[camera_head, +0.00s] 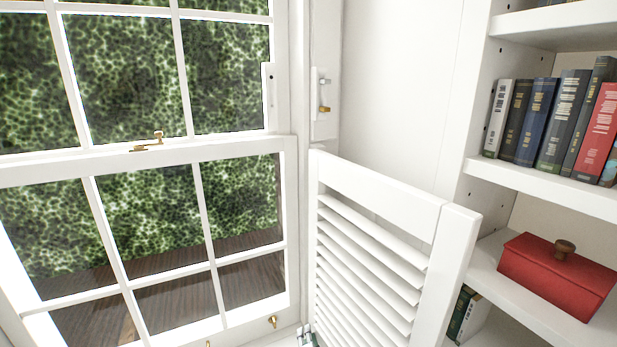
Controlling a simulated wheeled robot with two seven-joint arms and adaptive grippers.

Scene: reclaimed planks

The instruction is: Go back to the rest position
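A small part of my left gripper (307,338) shows at the bottom edge, just left of the lower end of the louvred shutter (372,270). Most of it is cut off by the frame, so I cannot tell whether it is open or shut, or whether it touches anything. My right gripper is not in view. The white shutter stands swung out from the window frame at an angle.
A white sash window (145,155) with a brass latch (149,142) fills the left. White shelves (545,180) on the right hold several books (565,115) and a red box (555,275) with a round knob. A brass catch (324,108) sits on the wall.

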